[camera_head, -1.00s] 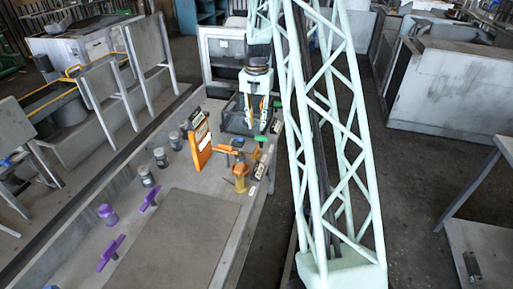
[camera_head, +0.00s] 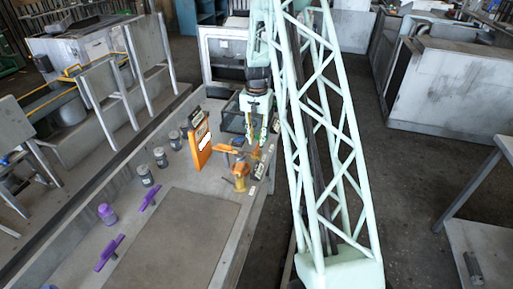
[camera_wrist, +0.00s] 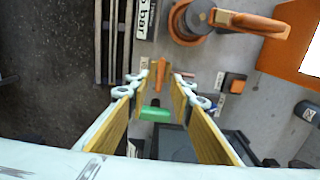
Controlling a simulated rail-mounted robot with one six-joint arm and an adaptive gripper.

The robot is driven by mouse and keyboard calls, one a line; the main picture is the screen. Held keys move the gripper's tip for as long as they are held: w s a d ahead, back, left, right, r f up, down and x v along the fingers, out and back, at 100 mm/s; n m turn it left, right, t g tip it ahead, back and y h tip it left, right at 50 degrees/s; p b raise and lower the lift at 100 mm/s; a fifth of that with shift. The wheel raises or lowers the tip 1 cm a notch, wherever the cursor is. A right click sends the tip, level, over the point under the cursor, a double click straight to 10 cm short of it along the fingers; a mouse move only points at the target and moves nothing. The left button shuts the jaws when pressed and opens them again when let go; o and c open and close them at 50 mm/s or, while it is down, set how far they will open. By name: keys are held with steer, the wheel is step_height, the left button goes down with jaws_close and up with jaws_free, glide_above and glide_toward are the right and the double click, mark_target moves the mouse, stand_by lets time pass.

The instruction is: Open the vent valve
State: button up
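A small valve with a green handle (camera_wrist: 154,114) lies below my gripper (camera_wrist: 161,76) in the wrist view, with a copper-coloured stem (camera_wrist: 160,72) between the fingertips. In the head view the green handle (camera_head: 275,126) shows just right of my gripper (camera_head: 256,144). My gripper is open, its fingers pointing down at either side of the stem; contact cannot be told. An orange valve body (camera_head: 240,172) with an orange lever (camera_head: 226,149) stands nearer the camera; it also shows in the wrist view (camera_wrist: 190,20). Which valve is the vent valve is not marked legibly.
An orange upright panel (camera_head: 202,145) stands left of the valves. A dark open box (camera_head: 232,118) sits behind. A label reading "bar" (camera_wrist: 145,18) lies beside the orange valve. Several jars and purple handles (camera_head: 109,252) line the bench's left. The front plate (camera_head: 175,245) is clear.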

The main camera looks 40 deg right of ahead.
mark_target(257, 148)
steer(key=shift+f, duration=2.4)
steer(key=shift+c, duration=0.7)
jaws_close()
